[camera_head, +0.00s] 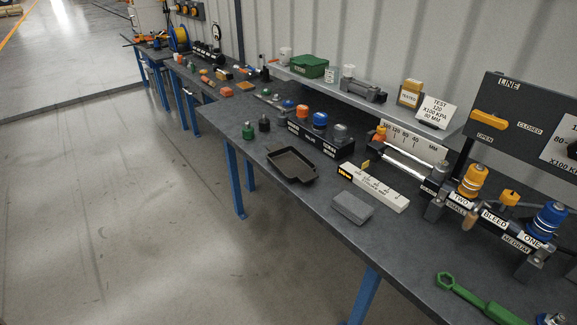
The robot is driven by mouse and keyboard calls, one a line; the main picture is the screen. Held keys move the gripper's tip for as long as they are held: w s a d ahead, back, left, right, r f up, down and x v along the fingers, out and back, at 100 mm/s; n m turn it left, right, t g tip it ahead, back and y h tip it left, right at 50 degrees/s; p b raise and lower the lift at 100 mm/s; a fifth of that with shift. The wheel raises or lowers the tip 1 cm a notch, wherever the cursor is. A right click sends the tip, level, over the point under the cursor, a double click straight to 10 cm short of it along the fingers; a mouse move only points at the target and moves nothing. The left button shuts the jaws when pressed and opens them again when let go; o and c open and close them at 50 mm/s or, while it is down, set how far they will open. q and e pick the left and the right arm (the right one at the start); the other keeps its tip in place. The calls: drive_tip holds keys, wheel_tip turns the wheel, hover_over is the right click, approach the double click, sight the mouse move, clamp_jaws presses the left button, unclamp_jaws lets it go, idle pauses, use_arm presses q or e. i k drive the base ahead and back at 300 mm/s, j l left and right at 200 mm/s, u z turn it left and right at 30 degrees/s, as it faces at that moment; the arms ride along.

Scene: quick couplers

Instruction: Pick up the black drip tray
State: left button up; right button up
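The black drip tray (276,171) lies on the grey workbench (231,121), near its front edge and left of the middle. It is a shallow, dark, open pan, and it looks empty. It sits in front of the black block that carries the orange, blue and grey couplers. Neither of my grippers shows in the head view.
Behind the tray is the black coupler block (320,141). A white labelled block (374,187) and a grey box (352,207) lie to its right. Green (247,131) and black (264,124) fittings stand to its left. A green wrench (480,300) lies at the near right.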

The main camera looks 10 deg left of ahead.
sight(291, 163)
drive_tip(key=u, duration=0.35)
drive_tip(key=z, duration=0.75)
drive_tip(key=i+j+z, duration=0.1)
drive_tip(key=j+z, duration=1)
drive_tip(key=j, duration=0.25)
drive_tip(key=k+j+z, duration=0.2)
drive_tip(key=j, duration=0.2)
drive_tip(key=j+z, duration=0.1)
drive_tip(key=j, duration=0.4)
drive_tip(key=k+j, duration=0.1)
drive_tip(key=j, duration=0.35)
drive_tip(key=z, duration=0.05)
